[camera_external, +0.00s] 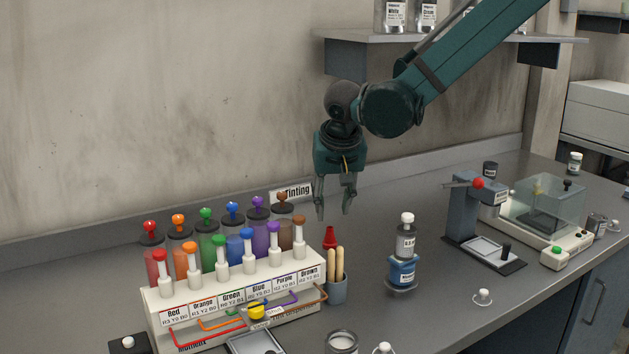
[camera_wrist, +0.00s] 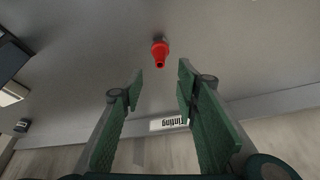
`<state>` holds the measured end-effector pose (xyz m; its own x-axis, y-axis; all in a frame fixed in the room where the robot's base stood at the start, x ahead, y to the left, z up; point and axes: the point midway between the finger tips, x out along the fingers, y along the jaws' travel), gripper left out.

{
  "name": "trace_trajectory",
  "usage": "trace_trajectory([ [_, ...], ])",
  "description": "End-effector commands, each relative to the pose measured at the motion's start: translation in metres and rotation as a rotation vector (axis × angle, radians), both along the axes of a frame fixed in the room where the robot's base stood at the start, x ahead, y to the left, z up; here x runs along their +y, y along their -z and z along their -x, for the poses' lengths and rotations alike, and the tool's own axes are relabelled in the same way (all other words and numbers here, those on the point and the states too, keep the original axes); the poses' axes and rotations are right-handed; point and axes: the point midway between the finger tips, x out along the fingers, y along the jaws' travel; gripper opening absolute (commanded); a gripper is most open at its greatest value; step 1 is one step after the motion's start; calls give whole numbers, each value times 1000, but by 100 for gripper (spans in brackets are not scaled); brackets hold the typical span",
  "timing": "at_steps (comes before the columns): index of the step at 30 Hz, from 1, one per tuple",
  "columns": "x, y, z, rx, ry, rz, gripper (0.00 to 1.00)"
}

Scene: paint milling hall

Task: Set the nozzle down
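A red cone-shaped nozzle (camera_external: 330,238) stands on the grey bench behind the cup of wooden sticks, narrow end up. Its lower part is hidden by the sticks in the external view. In the wrist view the nozzle (camera_wrist: 160,52) appears just beyond the fingertips, roughly centred between them, with a small grey part at its far end. My gripper (camera_external: 334,212) hangs above the nozzle, fingers pointing down. In the wrist view my gripper (camera_wrist: 160,78) is open, with nothing between its fingers.
The cup of sticks (camera_external: 336,290) stands close in front of the nozzle. A rack (camera_external: 155,308) of coloured tubes is to the left, and a "Tinting" sign (camera_external: 292,192) behind.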

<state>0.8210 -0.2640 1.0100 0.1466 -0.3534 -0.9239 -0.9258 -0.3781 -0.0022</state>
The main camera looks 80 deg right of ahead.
Motion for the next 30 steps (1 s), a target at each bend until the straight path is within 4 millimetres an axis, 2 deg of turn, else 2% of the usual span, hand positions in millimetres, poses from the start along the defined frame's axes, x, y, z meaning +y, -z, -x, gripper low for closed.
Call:
trace_trajectory([
  [3, 5, -12, 2, 0, -1, 0, 31],
  [10, 8, -23, 4, 0, 0, 0, 31],
  [30, 9, -25, 4, 0, 0, 0, 31],
])
